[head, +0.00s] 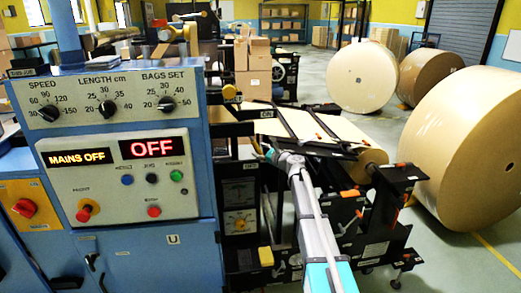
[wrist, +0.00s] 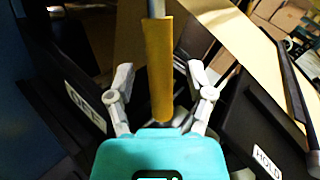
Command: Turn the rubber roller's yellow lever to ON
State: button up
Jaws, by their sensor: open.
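The yellow lever (wrist: 158,60) stands upright in the middle of the wrist view, with a grey rod (wrist: 156,8) running on from its top end. My gripper (wrist: 161,85) is open, with one finger on each side of the lever. Clear gaps show between the fingers and the lever, and its lower end reaches close to the gripper's teal body. In the head view my gripper (head: 269,154) is at the machine, at the near end of the paper web, and hides most of the lever there. Whether the lever stands at ON cannot be told.
A plate that seems to read OFF (wrist: 87,107) is left of the gripper and a HOLD plate (wrist: 267,161) is right. The control panel (head: 118,170) shows MAINS OFF and OFF. Large paper rolls (head: 362,77) stand behind; open floor lies between them and the machine.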

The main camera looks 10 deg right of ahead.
jog(key=shift+x, duration=0.85)
jog(key=shift+c, duration=0.2)
